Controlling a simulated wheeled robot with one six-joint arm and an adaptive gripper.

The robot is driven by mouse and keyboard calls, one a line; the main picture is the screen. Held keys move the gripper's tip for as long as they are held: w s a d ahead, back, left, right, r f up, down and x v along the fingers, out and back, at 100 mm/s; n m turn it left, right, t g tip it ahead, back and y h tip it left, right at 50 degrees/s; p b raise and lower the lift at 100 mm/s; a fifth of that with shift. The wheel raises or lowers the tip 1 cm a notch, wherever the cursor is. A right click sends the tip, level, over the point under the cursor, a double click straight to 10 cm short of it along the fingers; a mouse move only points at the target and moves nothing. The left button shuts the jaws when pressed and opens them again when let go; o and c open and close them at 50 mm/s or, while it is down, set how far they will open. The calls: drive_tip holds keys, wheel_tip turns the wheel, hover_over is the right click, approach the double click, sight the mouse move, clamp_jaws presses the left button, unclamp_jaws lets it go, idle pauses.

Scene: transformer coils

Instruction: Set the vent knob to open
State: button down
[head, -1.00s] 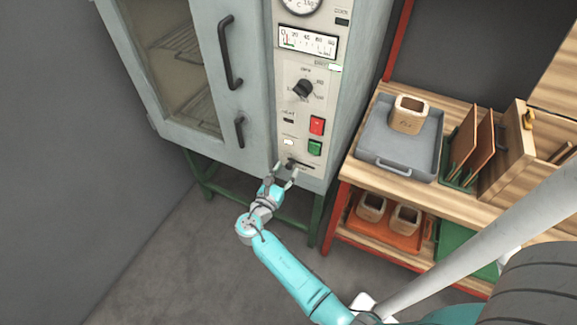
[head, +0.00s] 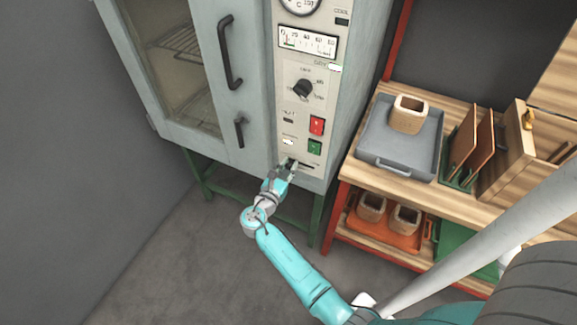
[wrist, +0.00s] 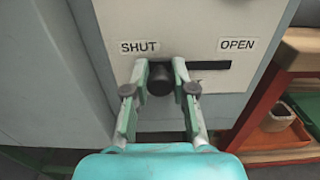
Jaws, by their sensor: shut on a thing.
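The vent knob (wrist: 159,80) is a dark round knob at the left part of a dark horizontal slot (wrist: 210,66). In the wrist view it sits below the SHUT label (wrist: 140,47), and the OPEN label (wrist: 237,44) is above the slot's right end. My gripper (wrist: 160,76) has one finger on each side of the knob and is shut on it. In the head view my gripper (head: 287,164) is at the bottom of the oven's control panel (head: 302,115) and covers the knob.
The grey oven (head: 255,90) has a closed glazed door with dark handles. Above the slot are a green button (head: 315,147), a red switch (head: 317,125) and a black dial (head: 303,89). A wooden shelf unit (head: 345,169) with trays stands close on the right.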

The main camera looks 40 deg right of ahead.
sight(311, 166)
drive_tip(key=shift+s+d, duration=0.35)
drive_tip(key=shift+s, duration=0.65)
drive_tip(key=shift+s+d, duration=0.4)
drive_tip(key=shift+s, duration=0.6)
drive_tip(key=shift+s+d, duration=0.35)
drive_tip(key=shift+s, duration=0.65)
drive_tip(key=c, duration=1)
unclamp_jaws()
drive_tip(key=shift+s, duration=0.1)
drive_tip(key=shift+o, duration=0.2)
drive_tip(key=v, duration=1.2)
